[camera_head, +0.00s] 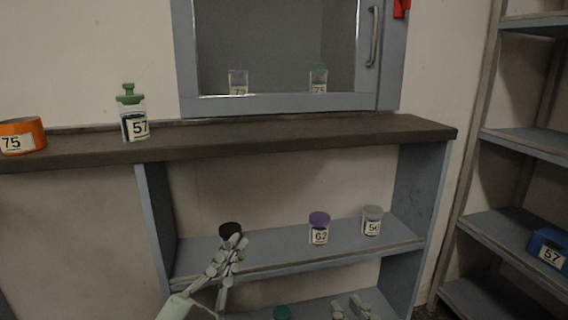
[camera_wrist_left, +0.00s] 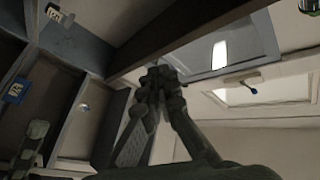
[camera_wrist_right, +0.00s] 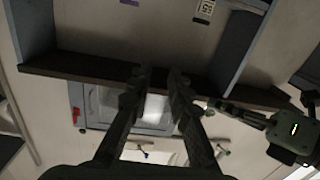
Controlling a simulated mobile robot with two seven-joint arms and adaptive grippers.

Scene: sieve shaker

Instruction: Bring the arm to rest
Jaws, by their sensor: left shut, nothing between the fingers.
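My left gripper (camera_head: 238,242) rises from the bottom of the head view, its fingers closed together. It overlaps the front of a black-lidded jar (camera_head: 230,228) on the middle shelf; I cannot tell whether they touch. In the left wrist view its fingers (camera_wrist_left: 160,75) meet at the tips and hold nothing. My right gripper (camera_head: 350,303) is low in the head view, in front of the lower shelf. In the right wrist view its two fingers (camera_wrist_right: 155,75) stand apart with an empty gap.
The middle shelf (camera_head: 275,257) also holds a purple-lidded jar 62 (camera_head: 319,230) and grey-lidded jar 56 (camera_head: 372,222). Green-topped jar 57 (camera_head: 133,118) and orange ring 75 (camera_head: 22,136) are on the dark top (camera_head: 300,132). A blue box 57 (camera_head: 549,246) sits on the right rack.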

